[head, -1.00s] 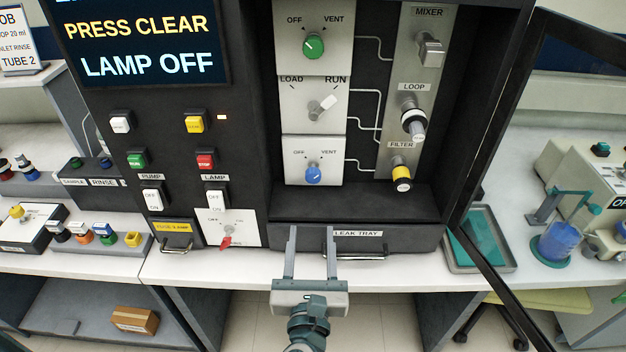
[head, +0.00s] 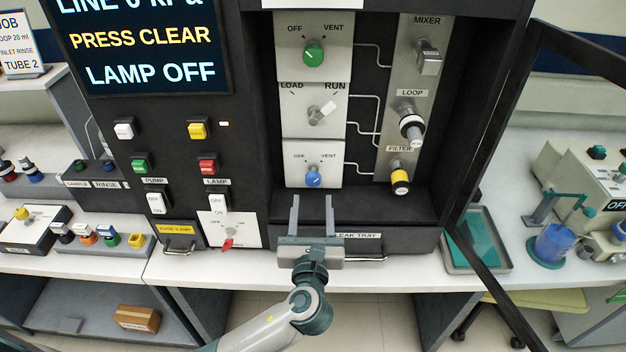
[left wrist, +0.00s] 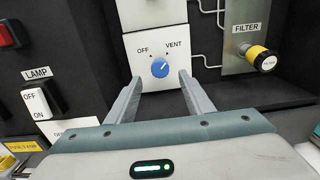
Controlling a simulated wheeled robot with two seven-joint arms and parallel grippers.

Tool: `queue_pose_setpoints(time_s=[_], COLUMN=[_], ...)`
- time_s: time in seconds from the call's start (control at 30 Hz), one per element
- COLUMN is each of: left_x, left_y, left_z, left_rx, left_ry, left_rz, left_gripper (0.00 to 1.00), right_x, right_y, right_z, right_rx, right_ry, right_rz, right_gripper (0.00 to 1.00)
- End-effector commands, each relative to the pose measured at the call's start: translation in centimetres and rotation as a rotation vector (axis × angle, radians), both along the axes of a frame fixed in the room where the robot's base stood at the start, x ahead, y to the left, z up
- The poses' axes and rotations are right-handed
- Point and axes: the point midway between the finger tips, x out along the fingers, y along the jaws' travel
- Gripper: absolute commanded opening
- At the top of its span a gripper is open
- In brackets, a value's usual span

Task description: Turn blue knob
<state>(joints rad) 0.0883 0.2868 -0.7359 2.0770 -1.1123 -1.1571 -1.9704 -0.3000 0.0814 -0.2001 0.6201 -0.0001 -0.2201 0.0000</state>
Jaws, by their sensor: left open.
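The blue knob (head: 313,179) sits on the lowest white panel of the recess, below OFF and VENT labels. In the left wrist view the blue knob (left wrist: 159,67) shows a white mark that seems to point up and right, towards VENT. My left gripper (head: 312,202) is open and empty, just below and in front of the knob. In the left wrist view its two fingers (left wrist: 160,82) point at the panel, one on each side of the knob in the picture, apart from it. My right gripper is not in view.
Above are a grey RUN/LOAD handle (head: 322,113) and a green knob (head: 313,54). A yellow FILTER knob (head: 400,180) is to the right. The leak tray drawer (head: 400,240) lies below. An open door frame (head: 490,150) stands at the right.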

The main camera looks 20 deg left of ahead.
Motion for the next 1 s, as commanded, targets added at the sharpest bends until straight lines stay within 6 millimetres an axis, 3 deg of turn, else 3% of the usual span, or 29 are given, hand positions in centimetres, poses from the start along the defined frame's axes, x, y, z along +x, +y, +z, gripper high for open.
queue_pose_setpoints(time_s=[0.2,0.4,0.87,0.9,1.0], left_x=[3.8,6.2,7.3,7.3,7.2], left_y=[1.1,1.8,2.1,2.1,2.1], left_z=[0.2,0.1,0.0,0.0,0.0], left_rx=[0.003,0.002,0.000,0.000,0.000], left_ry=[0.000,0.001,0.001,0.001,0.001], left_rz=[0.002,0.001,0.000,0.000,0.000], left_gripper=[0.47,0.47,0.47,0.45,0.21], right_x=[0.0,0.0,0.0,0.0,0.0], right_y=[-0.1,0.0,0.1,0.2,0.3], right_z=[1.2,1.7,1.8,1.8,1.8], right_rx=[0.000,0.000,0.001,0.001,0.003], right_ry=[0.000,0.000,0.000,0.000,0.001], right_rz=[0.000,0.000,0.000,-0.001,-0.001], right_gripper=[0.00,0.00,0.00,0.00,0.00])
